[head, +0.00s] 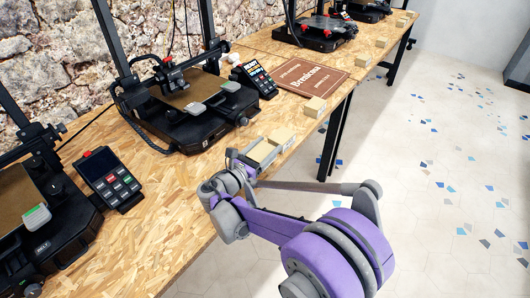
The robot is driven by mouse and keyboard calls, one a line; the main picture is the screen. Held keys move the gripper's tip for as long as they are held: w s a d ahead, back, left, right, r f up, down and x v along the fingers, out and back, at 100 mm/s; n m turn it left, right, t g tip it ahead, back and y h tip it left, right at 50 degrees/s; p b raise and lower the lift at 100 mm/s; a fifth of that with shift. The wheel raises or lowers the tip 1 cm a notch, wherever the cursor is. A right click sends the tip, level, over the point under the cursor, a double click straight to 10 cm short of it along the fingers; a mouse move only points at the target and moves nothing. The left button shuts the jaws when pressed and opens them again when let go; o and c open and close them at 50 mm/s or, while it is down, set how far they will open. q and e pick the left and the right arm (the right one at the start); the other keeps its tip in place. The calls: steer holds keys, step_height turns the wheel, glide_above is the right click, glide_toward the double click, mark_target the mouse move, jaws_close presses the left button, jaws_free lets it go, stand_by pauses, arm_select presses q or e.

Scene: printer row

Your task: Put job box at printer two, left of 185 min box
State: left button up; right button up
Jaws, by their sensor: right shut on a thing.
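My right gripper (256,158) is low over the front edge of the wooden bench, in front of the middle printer (190,105). It is shut on a small cardboard box (262,149), which I take to be the job box. A second small cardboard box (282,137) is just to the right of the held one, very close; I cannot tell whether they touch. Another box (315,107) stands farther right near the bench edge. The labels are too small to read, so I cannot tell which is the 185 min box. My left gripper is not in view.
The bench (160,215) is bare at front left. A near printer (40,225) with a keypad screen (108,176) stands at left. A brown sign (312,78) lies right of the middle printer's screen (254,78). Several small boxes (363,60) line the edge farther back.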

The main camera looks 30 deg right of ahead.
steer(key=shift+w+f, duration=0.1)
steer(key=shift+f, duration=0.55)
steer(key=shift+f, duration=0.1)
steer(key=o, duration=1.5)
steer(key=shift+a, duration=0.3)
steer(key=p+v, duration=0.1)
steer(key=v, duration=1)
steer(key=shift+s+a+p, duration=0.2)
steer(key=shift+s+p, duration=0.05)
steer(key=shift+p, duration=0.05)
